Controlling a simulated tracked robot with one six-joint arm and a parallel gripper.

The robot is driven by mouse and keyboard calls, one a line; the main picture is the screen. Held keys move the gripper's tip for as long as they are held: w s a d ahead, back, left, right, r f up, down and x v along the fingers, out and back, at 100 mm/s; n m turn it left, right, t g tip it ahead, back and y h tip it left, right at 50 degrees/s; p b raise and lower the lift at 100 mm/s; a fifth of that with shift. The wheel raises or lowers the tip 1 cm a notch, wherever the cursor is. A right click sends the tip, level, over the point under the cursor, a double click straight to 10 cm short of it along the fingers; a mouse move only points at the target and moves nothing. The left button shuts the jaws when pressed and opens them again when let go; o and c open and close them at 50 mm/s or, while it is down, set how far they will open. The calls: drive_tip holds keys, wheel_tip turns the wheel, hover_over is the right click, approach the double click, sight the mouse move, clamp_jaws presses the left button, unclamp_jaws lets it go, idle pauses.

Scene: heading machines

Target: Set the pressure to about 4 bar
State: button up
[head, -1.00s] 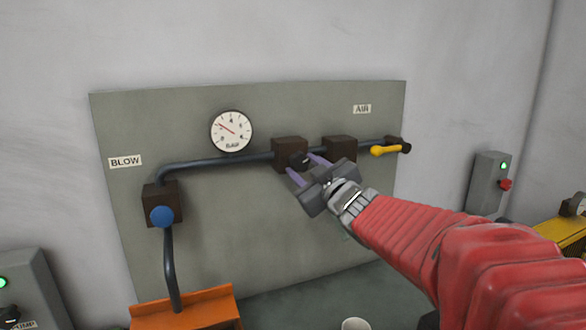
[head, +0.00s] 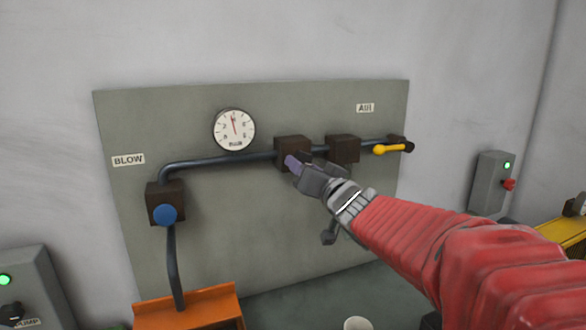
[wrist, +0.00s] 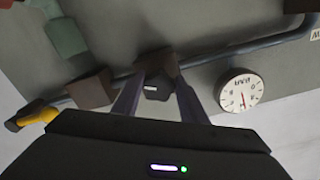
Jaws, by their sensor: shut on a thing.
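The pressure gauge (head: 234,129) is a round white dial on the grey-green panel. Its red needle points almost straight up, close to the 4 mark. The gauge also shows upside down in the wrist view (wrist: 240,90). The dark regulator knob (wrist: 157,88) sits on a brown block (head: 292,150) in the pipe. My gripper (head: 298,163) is shut on this knob, with one purple finger on each side in the wrist view. In the head view the gripper hides most of the knob.
A second brown block (head: 343,148) and a yellow lever (head: 393,149) are to the right on the pipe. A blue knob (head: 165,214) is at the lower left. An orange machine part (head: 190,306) stands below. A grey box with a red button (head: 509,184) is at the right.

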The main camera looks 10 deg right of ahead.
drive_tip(key=shift+m, duration=1.2)
drive_tip(key=o, duration=1)
drive_tip(key=shift+s, duration=0.1)
drive_tip(key=shift+s+d, duration=0.45)
drive_tip(key=shift+s, duration=1.75)
drive_tip(key=shift+s+d, duration=0.4)
drive_tip(key=shift+s, duration=1.85)
drive_tip(key=shift+s+d, duration=0.45)
drive_tip(key=shift+s, duration=1.75)
